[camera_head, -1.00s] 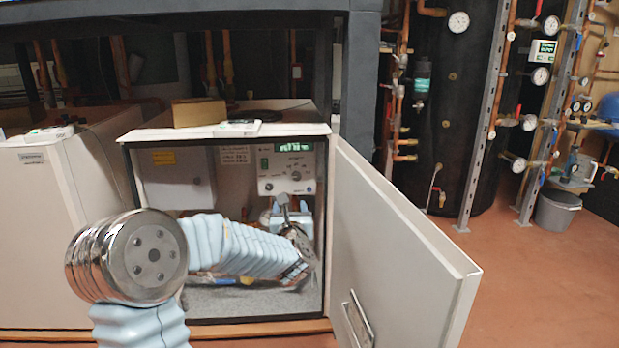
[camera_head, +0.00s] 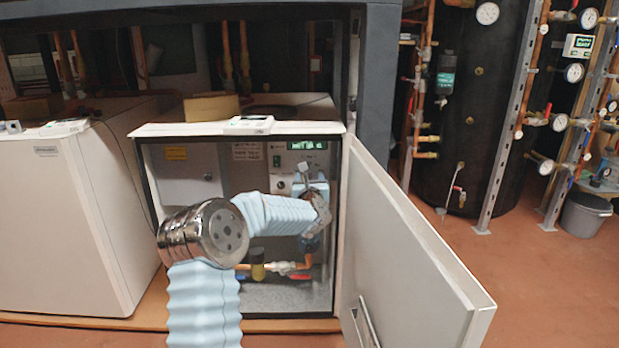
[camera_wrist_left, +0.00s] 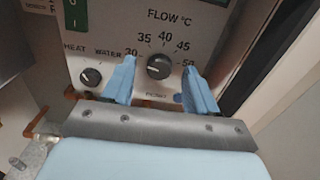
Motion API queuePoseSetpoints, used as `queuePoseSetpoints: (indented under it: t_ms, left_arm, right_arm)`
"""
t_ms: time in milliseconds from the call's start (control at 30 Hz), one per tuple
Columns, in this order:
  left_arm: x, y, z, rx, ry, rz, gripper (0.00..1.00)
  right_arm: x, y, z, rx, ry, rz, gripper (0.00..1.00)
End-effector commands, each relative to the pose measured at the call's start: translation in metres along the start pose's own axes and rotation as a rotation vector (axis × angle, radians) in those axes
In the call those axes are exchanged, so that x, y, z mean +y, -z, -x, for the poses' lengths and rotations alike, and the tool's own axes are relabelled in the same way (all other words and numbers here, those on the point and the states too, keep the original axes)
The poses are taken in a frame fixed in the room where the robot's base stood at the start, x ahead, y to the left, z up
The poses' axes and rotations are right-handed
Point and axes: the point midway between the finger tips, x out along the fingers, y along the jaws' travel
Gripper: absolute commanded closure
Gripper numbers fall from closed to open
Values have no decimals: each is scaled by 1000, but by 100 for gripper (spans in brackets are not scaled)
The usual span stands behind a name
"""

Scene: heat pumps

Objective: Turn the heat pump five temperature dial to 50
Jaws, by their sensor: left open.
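The temperature dial (camera_wrist_left: 160,66) is a dark round knob on a pale panel marked FLOW °C, with 30, 35, 40, 45 and 50 around it. I cannot tell its exact setting. My left gripper (camera_wrist_left: 163,82) is open, with one blue finger on each side of the dial's lower half. I see no clear contact with the knob. In the head view my left gripper (camera_head: 311,178) is in front of the control panel (camera_head: 286,160) inside the open cabinet and hides the dial. My right gripper is not in view.
A smaller heat/water knob (camera_wrist_left: 91,77) is left of the dial. The open cabinet door (camera_head: 415,250) stands to the right of my arm. Copper pipes and a valve (camera_head: 257,268) lie below it. Another closed white cabinet (camera_head: 60,230) is at left.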

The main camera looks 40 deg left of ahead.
Motion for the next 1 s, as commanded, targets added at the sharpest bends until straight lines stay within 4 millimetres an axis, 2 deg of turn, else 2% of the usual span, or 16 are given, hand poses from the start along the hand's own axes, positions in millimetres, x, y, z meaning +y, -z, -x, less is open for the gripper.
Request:
queuePoseSetpoints:
  t_ms: [100, 367, 733, 1000]
  left_arm:
    - [0, 0, -6, 0, 0, 0, 42]
    - [0, 0, -7, 0, 0, 0, 42]
    - [0, 0, -7, 0, 0, 0, 98]
    - [0, 2, -7, 0, 0, -29, 98]
  right_arm:
    - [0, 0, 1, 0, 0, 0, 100]
    - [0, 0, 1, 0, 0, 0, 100]
    - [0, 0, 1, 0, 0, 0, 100]
    - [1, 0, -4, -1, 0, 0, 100]
